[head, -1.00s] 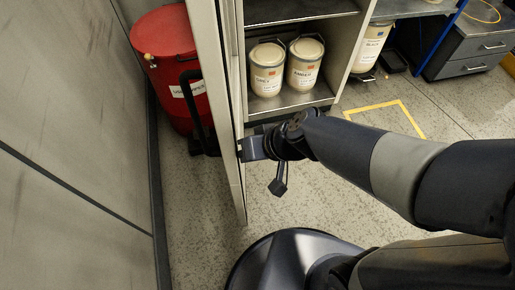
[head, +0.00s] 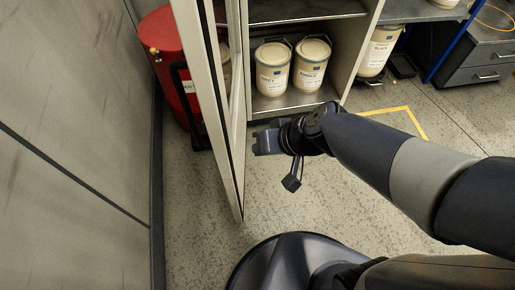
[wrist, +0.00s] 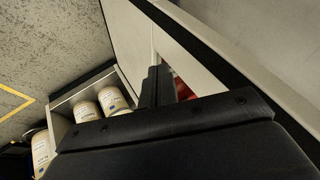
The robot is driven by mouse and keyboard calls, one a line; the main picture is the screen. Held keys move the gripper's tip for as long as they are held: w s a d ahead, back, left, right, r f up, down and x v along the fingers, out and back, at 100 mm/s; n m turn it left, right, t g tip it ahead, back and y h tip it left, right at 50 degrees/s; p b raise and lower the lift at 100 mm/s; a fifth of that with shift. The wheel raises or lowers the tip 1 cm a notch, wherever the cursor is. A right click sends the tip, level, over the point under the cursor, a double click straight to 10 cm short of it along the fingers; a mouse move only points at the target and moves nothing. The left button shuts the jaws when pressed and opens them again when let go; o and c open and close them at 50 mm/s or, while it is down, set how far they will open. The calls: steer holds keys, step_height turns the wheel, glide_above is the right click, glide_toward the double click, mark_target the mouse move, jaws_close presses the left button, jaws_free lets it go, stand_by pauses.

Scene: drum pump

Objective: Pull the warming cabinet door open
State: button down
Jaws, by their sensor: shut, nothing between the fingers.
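The warming cabinet door (head: 212,100) stands swung wide open, seen nearly edge-on as a tall pale panel with a dark edge strip in the head view. The open cabinet (head: 300,14) shows metal shelves behind it. Two cream cans, a left one (head: 272,68) and a right one (head: 311,65), stand on its lower shelf. My gripper (head: 256,143) is just right of the door, with a small gap visible between them. In the wrist view its fingers (wrist: 157,86) are together and empty, with pale panels beyond them.
A red drum (head: 170,60) stands behind the door at left, partly hidden. A grey wall (head: 75,130) runs along the left. Another can (head: 377,50) stands right of the cabinet. The floor (head: 340,205) below my arm is clear.

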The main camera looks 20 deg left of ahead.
steer(key=s+p+v, duration=0.1)
steer(key=p+v, duration=0.1)
steer(key=v, duration=0.6)
steer(key=shift+a+r, duration=0.2)
steer(key=shift+r, duration=0.25)
steer(key=shift+f, duration=0.1)
